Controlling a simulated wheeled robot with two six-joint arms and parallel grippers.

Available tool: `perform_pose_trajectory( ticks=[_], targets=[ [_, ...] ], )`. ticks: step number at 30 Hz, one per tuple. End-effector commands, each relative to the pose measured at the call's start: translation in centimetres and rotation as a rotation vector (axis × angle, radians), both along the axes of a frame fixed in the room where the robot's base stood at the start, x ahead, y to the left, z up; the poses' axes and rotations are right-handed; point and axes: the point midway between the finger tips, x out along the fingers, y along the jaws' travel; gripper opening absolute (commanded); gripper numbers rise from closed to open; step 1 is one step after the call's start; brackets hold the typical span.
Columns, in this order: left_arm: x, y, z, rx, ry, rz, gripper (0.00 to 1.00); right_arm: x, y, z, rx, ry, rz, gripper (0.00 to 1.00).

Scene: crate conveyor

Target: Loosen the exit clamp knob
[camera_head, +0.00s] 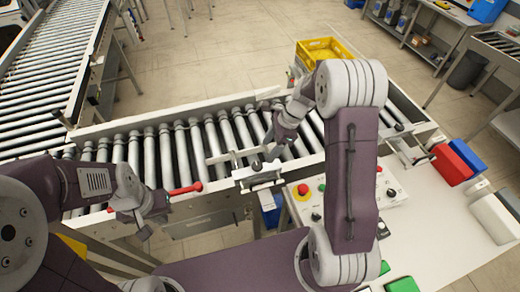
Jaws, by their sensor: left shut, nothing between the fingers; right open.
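A clamp (262,178) with a small dark knob (256,166) sits on the near rail of the roller conveyor, at the middle of the head view. A similar fitting (408,152) stands at the conveyor's right end. No label shows which one is the exit clamp. My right gripper (272,152) is open and points down just above and right of the dark knob. I cannot tell whether its fingers touch the knob. My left gripper (143,226) is shut and empty at the near left side of the conveyor, well apart from the clamp.
A red handle (185,189) lies just right of my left gripper. A control panel (310,198) with coloured buttons is right of the clamp. A yellow crate (322,50) stands behind the conveyor. Red and blue bins (452,165) are at the right. The visible rollers hold no crate.

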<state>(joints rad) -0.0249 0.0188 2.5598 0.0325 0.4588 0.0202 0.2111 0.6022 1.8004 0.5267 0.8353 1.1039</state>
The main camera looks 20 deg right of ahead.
Motion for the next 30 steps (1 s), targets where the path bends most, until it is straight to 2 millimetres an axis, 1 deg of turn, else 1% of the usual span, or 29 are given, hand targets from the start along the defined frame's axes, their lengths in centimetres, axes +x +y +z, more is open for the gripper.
perform_pose_trajectory(
  ticks=[1,4,7,15,18,22,28,29,30],
  targets=[
    [0.0,0.0,0.3,0.000,0.001,0.000,0.00,0.4,-0.1,0.2,0.011,0.010,-0.032,0.59],
    [0.0,0.0,0.1,0.000,0.001,0.000,0.00,0.5,0.0,-0.2,0.016,0.015,-0.047,0.59],
    [0.0,0.0,0.4,0.000,0.001,0.000,0.00,0.5,0.5,-1.3,0.015,0.016,-0.042,0.59],
    [0.0,0.0,1.4,0.000,0.000,0.000,0.00,0.7,2.6,-6.3,0.013,0.016,-0.040,0.59],
    [0.0,0.0,1.6,0.000,0.000,0.000,0.00,0.9,3.1,-7.6,0.013,0.014,-0.040,0.59],
    [0.0,0.0,1.6,0.000,0.000,0.000,0.00,0.9,3.4,-8.3,0.013,0.011,-0.040,0.59],
    [0.0,0.0,1.6,0.000,0.000,0.000,0.00,1.0,3.4,-8.4,0.012,0.010,-0.039,0.59],
    [0.0,0.0,1.6,0.000,0.000,0.000,0.00,1.0,3.4,-8.4,0.012,0.010,-0.039,0.56],
    [0.0,0.0,1.6,0.000,0.000,0.000,0.00,1.0,3.4,-8.4,0.012,0.010,-0.039,0.45]
  ],
)
